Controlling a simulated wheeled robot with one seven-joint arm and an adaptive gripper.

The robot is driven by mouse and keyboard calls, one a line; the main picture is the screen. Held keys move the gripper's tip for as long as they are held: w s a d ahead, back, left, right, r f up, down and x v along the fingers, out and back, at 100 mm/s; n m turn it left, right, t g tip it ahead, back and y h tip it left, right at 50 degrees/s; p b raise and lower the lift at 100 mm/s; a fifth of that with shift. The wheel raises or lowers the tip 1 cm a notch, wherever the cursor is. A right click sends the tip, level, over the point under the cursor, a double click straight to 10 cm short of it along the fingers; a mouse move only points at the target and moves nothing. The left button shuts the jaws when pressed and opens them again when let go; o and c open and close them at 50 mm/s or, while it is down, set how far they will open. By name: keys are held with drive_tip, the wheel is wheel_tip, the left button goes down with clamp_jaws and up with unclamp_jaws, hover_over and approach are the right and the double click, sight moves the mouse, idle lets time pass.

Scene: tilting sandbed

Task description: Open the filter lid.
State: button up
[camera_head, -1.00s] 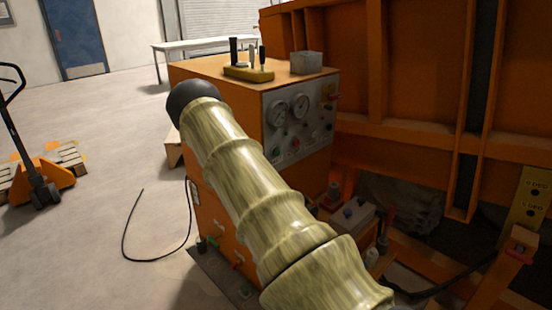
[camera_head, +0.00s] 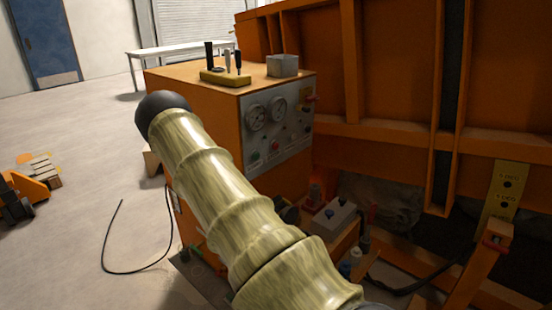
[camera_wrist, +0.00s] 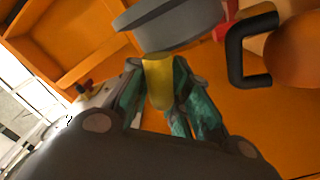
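In the wrist view, the two teal fingers of my gripper (camera_wrist: 158,70) stand on either side of a yellow handle-like piece (camera_wrist: 158,82). The piece fills most of the gap between the fingertips; whether they press on it cannot be told. Just above it is a grey round, disc-like part (camera_wrist: 175,25), which may be the filter lid; its top runs out of view. In the head view my arm hides my gripper, and I cannot make out the filter lid there.
A black handle (camera_wrist: 236,50) and a rounded orange body (camera_wrist: 297,50) are close on the right in the wrist view. An orange cabinet (camera_head: 200,100) with a gauge panel (camera_head: 277,128) stands behind my arm. A black cable (camera_head: 108,240) lies on open floor to the left.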

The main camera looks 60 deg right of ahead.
drive_tip(key=shift+w+r, duration=0.1)
idle(0.4)
drive_tip(key=shift+w+a, duration=0.15)
drive_tip(key=shift+a, duration=0.2)
drive_tip(key=v, duration=1.1)
drive_tip(key=shift+a, duration=0.1)
